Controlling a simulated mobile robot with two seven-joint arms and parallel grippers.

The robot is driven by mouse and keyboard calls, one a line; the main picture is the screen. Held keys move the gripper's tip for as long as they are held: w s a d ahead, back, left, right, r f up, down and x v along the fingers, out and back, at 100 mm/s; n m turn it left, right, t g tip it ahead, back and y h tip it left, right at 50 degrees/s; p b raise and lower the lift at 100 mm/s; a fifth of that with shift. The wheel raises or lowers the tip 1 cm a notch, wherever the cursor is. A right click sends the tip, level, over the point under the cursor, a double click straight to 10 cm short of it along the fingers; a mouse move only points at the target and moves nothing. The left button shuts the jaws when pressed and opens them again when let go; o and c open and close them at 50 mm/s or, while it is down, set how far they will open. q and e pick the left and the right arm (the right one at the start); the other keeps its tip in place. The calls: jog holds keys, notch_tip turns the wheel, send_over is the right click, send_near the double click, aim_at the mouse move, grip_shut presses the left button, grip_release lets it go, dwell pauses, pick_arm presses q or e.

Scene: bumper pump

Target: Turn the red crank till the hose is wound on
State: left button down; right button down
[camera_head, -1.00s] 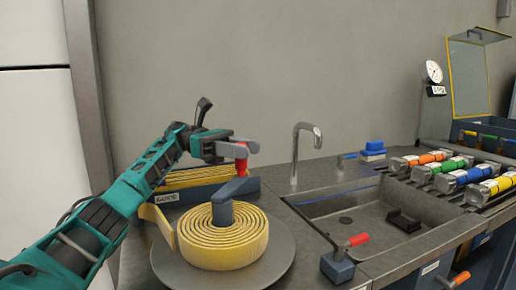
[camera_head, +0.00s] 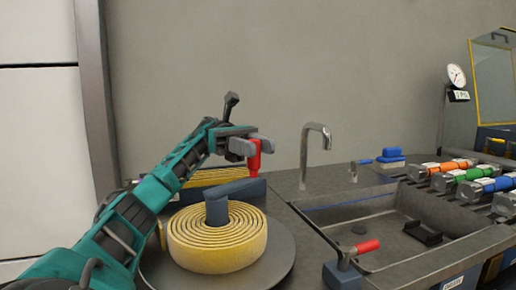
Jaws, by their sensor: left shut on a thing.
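The yellow hose (camera_head: 217,252) lies as a flat spiral coil on a round grey plate (camera_head: 279,262). A blue-grey crank hub (camera_head: 216,209) rises from the coil's middle, and its arm (camera_head: 240,190) points to the back right. The red crank handle (camera_head: 254,163) stands upright at the arm's end. My left gripper (camera_head: 251,147) is shut on the handle near its top. My left forearm hides the hose's stretch left of the coil and the guide's label. My right gripper is out of view.
More yellow hose (camera_head: 213,177) lies behind the coil. A tap (camera_head: 316,140) and sink (camera_head: 385,222) are to the right. A small red-handled valve (camera_head: 352,257) stands close to the plate's right.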

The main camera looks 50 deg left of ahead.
pick_arm(q)
jog(key=c, duration=1)
grip_release()
jog(key=shift+w, duration=0.1)
jog(key=shift+c, duration=0.2)
jog(key=shift+o, duration=0.6)
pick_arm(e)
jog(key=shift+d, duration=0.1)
pick_arm(q)
notch_tip(320, 180, up, 20)
jog(key=p, duration=1.1)
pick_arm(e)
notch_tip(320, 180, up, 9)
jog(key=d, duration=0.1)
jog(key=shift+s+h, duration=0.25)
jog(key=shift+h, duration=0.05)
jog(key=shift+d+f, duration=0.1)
